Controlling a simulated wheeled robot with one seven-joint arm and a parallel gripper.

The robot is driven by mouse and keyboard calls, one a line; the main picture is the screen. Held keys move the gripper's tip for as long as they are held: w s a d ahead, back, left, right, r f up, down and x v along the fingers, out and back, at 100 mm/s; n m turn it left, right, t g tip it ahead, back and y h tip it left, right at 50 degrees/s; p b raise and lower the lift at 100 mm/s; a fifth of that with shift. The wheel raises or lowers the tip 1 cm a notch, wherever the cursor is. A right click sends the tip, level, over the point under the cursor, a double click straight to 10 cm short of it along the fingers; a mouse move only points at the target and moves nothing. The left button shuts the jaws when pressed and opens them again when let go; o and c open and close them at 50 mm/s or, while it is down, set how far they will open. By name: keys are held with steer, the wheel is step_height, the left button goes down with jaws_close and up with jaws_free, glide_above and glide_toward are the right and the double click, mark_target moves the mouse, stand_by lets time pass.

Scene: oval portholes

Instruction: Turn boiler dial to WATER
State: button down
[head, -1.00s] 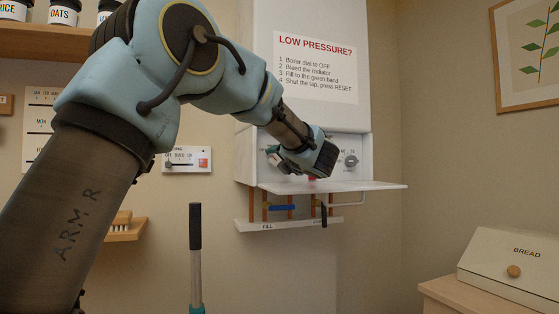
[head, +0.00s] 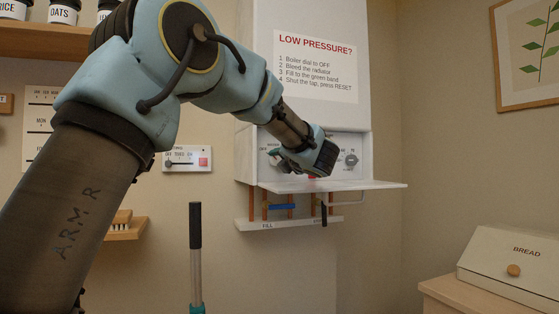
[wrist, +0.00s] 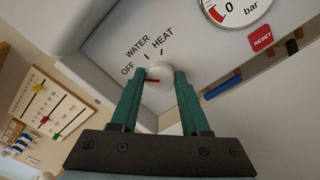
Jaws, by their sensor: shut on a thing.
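The boiler dial (wrist: 158,73) is a round white knob on the boiler's panel in the wrist view. Its red pointer is turned to the left, toward the OFF label (wrist: 127,72). The WATER label (wrist: 137,45) is above and left of the dial, and the HEAT label (wrist: 163,39) is above it. My gripper (wrist: 159,74) has its two teal fingers on either side of the dial and is shut on it. In the head view my gripper (head: 276,158) is at the panel's left part, and the dial is hidden there.
The red RESET button (wrist: 262,38) and pressure gauge (wrist: 232,8) are right of the dial. In the head view, the open flap (head: 350,186) juts out below the panel, above copper pipes and a blue lever (head: 282,206). A wall thermostat (head: 187,158) hangs to the left.

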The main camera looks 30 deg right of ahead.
steer(key=shift+m, duration=0.3)
steer(key=m+p, duration=0.1)
steer(key=m, duration=0.3)
steer(key=shift+f+m+p, duration=0.1)
steer(key=shift+m+p, duration=0.95)
steer(key=shift+m, duration=1.05)
steer(key=shift+c, duration=1.9)
jaws_free()
steer(key=shift+s, duration=0.1)
steer(key=s+b, duration=0.1)
steer(key=s, duration=0.6)
steer(key=s+a+b, duration=0.1)
steer(key=s, duration=0.2)
steer(key=shift+s+a+b, duration=0.1)
steer(key=shift+s+b, duration=0.2)
